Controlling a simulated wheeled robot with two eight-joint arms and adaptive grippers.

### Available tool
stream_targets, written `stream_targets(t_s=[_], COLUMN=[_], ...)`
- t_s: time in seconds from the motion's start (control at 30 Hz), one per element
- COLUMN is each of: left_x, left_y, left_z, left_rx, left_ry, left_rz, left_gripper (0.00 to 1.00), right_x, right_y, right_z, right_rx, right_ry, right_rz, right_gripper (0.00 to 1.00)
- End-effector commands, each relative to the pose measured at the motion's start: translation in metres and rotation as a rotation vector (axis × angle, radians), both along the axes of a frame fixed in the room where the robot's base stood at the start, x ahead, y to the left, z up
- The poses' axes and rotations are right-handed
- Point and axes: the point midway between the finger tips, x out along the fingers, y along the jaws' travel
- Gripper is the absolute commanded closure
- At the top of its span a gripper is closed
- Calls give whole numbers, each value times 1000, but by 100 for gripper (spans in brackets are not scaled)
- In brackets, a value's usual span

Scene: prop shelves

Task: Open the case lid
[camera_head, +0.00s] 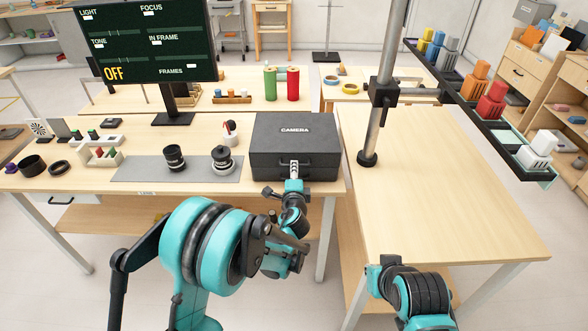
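The black case (265,165), marked "CAMERA" on its top, stands on the left table near its front right corner. Its lid (275,126) looks shut. My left gripper (294,170) is at the middle of the case's front face, by the dark handle (283,164). It overlaps the front face in the picture. Whether its fingers touch or grip anything is too small to tell. Part of my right arm shows at the bottom right, over the floor and the right table's front edge; its gripper does not show clearly.
Two lenses (222,158) stand on a grey mat (135,170) left of the case. A metal pole (385,85) rises just right of it. The right table (450,190) is mostly clear. A monitor (145,45) and red and green cylinders (293,84) are behind.

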Motion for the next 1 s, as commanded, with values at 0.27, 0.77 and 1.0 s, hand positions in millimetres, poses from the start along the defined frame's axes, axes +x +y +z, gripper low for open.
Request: stream_targets(t_s=[0.27,0.77,1.0], left_x=[28,29,29], left_y=[0,1,-2], left_z=[-6,-6,-1], left_rx=[0,-1,-2], left_ry=[0,0,11], left_rz=[0,1,1], left_gripper=[69,100,100], right_x=[0,0,0], right_y=[0,0,0], right_z=[-9,-8,-4], right_rx=[0,0,0], right_ry=[0,0,0], right_rz=[0,0,0], right_gripper=[100,100,100])
